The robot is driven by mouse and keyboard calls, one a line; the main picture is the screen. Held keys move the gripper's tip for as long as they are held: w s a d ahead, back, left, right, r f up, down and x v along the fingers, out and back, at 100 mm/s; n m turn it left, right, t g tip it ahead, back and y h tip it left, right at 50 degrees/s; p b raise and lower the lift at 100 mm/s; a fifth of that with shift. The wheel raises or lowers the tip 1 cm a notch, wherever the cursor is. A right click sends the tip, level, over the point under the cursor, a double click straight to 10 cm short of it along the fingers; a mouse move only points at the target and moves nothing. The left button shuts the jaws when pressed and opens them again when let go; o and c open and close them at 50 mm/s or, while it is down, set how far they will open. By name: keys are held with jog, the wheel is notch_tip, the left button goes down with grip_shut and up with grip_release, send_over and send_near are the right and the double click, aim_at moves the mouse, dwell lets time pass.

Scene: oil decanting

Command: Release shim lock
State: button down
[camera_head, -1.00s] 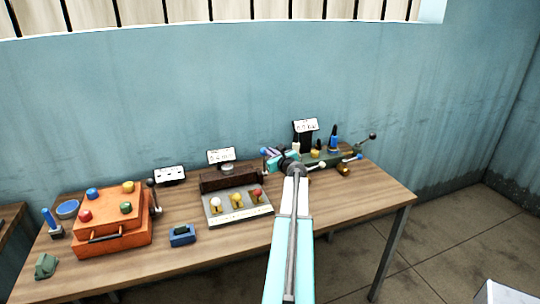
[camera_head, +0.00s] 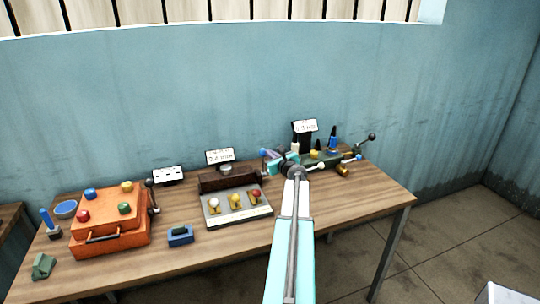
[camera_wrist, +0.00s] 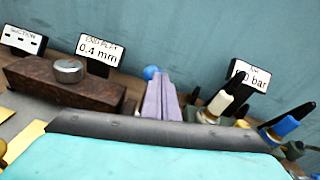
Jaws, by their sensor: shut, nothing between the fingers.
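No part is labelled as the shim lock, so I cannot tell which one it is. A dark brown block (camera_head: 212,184) stands behind the sloped panel, with a round metal knob (camera_wrist: 68,69) on top. A sign (camera_wrist: 99,49) behind it reads "END PLAY 0.4 mm". My gripper (camera_wrist: 160,88) is shut and empty, its purple fingers together, right of the block. A blue ball (camera_wrist: 150,72) shows just behind the fingertips; whether they touch it I cannot tell. In the head view my arm hides part of the green fixture (camera_head: 343,160).
A grey panel (camera_head: 240,214) carries white, yellow and red knobs. An orange case (camera_head: 110,236) and a small blue block (camera_head: 180,236) are to the left. A bar-reading sign (camera_wrist: 248,78) and upright bottle-like parts (camera_head: 332,142) stand at right. The table front (camera_head: 200,268) is clear.

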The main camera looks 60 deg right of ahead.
jog(key=s+a+r+b, duration=0.1)
jog(key=s+a+r, duration=0.1)
jog(key=s+r, duration=0.4)
jog(key=shift+a+r, duration=0.4)
jog(key=shift+r, duration=0.75)
jog(key=shift+r, duration=0.15)
